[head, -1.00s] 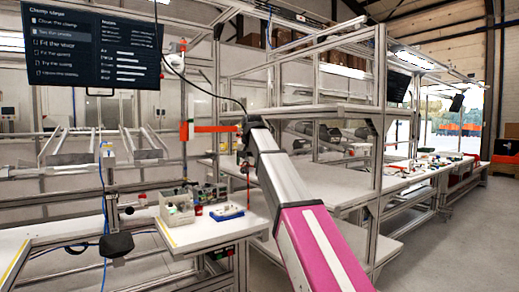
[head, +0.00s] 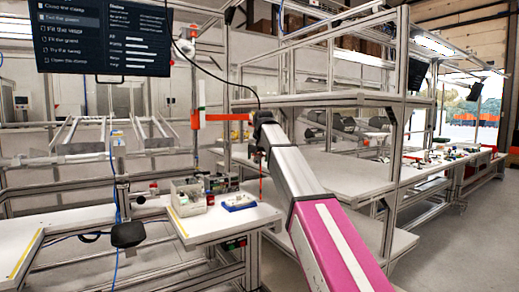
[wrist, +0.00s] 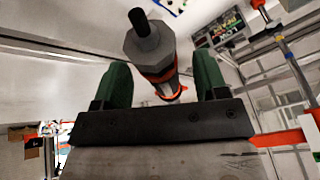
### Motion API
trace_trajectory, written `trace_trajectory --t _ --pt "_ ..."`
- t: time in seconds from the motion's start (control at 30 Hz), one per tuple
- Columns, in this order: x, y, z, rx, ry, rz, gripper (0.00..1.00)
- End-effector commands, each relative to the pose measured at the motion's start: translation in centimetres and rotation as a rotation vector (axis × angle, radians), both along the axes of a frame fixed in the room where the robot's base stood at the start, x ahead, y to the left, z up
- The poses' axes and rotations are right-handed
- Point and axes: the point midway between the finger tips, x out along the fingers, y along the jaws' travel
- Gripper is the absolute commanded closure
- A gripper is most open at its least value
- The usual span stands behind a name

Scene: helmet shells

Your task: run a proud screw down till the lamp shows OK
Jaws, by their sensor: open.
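My gripper (wrist: 163,85) is open, with its green fingers apart on either side of an electric screwdriver (wrist: 148,42). The screwdriver has a dark grey octagonal end with a black stub, and orange-red below it. I cannot tell whether the fingers touch it. In the head view my arm's dark end is by an orange-red bracket (head: 220,117), and a thin red rod (head: 261,180) hangs below it. A blue-and-white fixture (head: 238,202) lies on the white bench (head: 205,225). The screw and the lamp are too small to make out.
A grey bin (head: 188,197) stands left of the fixture, with small coloured items around it. A dark screen (head: 105,40) with a list hangs at upper left. A metal shelf frame (head: 400,140) rises to the right of my arm. Grey floor is clear at right.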

Motion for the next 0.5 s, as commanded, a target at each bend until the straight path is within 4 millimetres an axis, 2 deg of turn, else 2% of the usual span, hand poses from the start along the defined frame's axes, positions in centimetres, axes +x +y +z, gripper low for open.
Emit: trace_trajectory --t 0.2,0.5 --pt "0.53 0.2 -1.24 0.0 -0.001 0.0 0.34" --pt "0.59 0.2 -1.36 0.0 -0.001 0.0 0.34"
